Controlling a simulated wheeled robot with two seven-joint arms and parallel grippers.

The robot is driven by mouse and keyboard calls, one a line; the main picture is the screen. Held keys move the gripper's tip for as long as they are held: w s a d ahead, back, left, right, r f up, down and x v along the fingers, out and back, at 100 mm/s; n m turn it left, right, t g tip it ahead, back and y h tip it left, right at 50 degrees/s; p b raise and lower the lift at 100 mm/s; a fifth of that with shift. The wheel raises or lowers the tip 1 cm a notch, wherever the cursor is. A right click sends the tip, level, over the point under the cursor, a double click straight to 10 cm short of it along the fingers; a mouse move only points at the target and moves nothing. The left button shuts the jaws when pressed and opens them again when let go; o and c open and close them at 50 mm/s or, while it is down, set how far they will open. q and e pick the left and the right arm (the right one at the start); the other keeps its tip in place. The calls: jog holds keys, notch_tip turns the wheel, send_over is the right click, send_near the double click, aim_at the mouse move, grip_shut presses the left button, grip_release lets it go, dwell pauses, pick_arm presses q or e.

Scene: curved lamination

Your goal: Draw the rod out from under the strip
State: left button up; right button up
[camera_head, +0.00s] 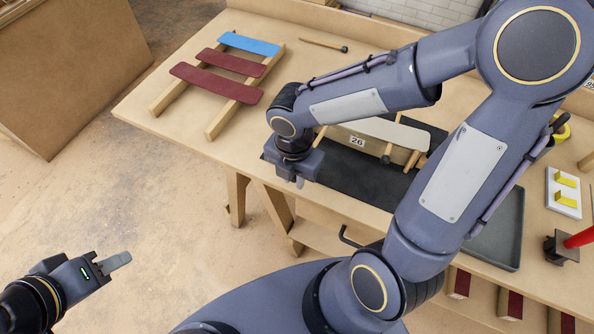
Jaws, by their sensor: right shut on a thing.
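A pale grey strip (385,131) lies over a curved wooden block (372,146) marked 26, on a dark mat. Thin wooden rods show under the strip: one rod (320,137) at its left end, and a rod with a dark knob (387,157) near its right part. My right gripper (299,181) is at the mat's left front corner, pointing down and shut on the left rod, whose near end the gripper hides. My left gripper (121,261) hangs over the floor at lower left, away from the table; its finger gap is not visible.
Two dark red strips and a blue strip (249,44) lie across wooden rails at the back left. A loose rod (323,45) lies behind. A grey tray (497,240), a white board with yellow pieces (563,195) and a red-handled tool (578,239) are at right.

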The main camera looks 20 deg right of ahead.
jog(key=shift+s+a, duration=0.6)
jog(key=shift+a, duration=0.1)
jog(key=r+p, duration=0.1)
jog(key=a+r+p, duration=0.1)
jog(key=r, duration=0.1)
jog(key=s+r+p, duration=0.1)
jog(key=r+p, duration=0.1)
jog(key=shift+s+a, duration=0.1)
jog(key=shift+a, duration=0.2)
dwell(1.0)
